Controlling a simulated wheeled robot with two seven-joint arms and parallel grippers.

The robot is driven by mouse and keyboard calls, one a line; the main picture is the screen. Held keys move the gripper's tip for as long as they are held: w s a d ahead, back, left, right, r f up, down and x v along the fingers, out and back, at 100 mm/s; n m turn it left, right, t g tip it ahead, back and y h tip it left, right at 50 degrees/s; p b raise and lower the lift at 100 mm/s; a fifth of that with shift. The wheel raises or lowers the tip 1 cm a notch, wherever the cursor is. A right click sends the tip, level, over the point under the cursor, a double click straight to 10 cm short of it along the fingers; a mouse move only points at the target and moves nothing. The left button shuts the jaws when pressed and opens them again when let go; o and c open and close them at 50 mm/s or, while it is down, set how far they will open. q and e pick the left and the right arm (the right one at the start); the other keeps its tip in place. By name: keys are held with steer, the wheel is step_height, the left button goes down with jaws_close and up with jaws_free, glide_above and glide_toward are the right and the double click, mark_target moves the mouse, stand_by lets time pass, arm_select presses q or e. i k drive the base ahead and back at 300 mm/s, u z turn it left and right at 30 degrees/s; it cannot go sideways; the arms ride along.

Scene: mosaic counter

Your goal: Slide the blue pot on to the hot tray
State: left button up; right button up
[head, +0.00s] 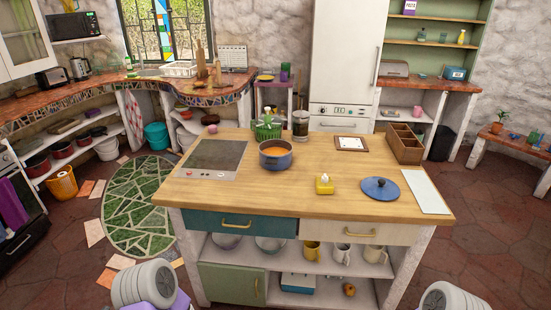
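The blue pot (277,161) stands upright on the wooden top of the island counter, with something orange inside it. The hot tray (212,158) is a flat grey plate with a pale front strip and small red marks, lying on the same counter to the left of the pot. A strip of bare wood shows between the two. A blue lid (380,189) lies apart at the right of the counter. Only rounded grey parts of my arms show at the bottom edge. Neither gripper can be seen.
A green basket (267,130) and a glass jar (300,124) stand behind the pot. A yellow object (324,184) sits in front of it to the right. A wooden organiser (405,145) and a white board (426,192) are at the right. The counter's front left is clear.

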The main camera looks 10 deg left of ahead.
mark_target(276, 154)
steer(key=u, duration=1.25)
steer(key=i, duration=1)
steer(key=z, duration=2.3)
